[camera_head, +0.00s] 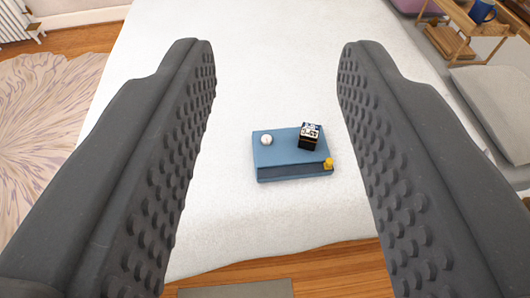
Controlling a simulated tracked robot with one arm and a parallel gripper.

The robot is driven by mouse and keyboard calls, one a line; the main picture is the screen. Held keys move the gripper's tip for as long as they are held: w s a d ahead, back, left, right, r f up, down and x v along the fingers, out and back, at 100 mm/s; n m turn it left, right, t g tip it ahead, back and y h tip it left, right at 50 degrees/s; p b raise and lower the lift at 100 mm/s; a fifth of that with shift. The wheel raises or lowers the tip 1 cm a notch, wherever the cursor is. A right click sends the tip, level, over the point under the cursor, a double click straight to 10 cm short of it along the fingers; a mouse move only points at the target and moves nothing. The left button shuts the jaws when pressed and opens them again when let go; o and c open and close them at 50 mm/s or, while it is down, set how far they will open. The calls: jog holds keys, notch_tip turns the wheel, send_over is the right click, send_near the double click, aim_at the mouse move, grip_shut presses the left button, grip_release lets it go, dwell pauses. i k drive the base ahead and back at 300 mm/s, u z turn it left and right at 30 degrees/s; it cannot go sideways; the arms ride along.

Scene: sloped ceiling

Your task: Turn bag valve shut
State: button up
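My gripper (276,48) is open and empty, its two dark grey studded fingers wide apart. Between and beyond the fingers, a blue box-like thing (272,153) lies on a white surface. A small yellow piece (328,164) sits at its right front corner; it may be the valve, but I cannot tell, nor which way it is turned. A small white round thing (266,140) and a small dark block with a patterned top (308,137) are on top of the blue thing. Nothing touches the fingers. No clear bag shows.
The white surface (250,220) looks like a bed and is otherwise clear around the blue thing. A wooden floor with a grey mat (236,290) is at the near edge. A round patterned rug (40,120) lies left. A wooden stand with a blue mug (482,11) and a grey cushion (495,95) are right.

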aim_at(266, 140)
jog(key=z, duration=0.3)
jog(key=i, duration=1.3)
jog(key=u, duration=0.55)
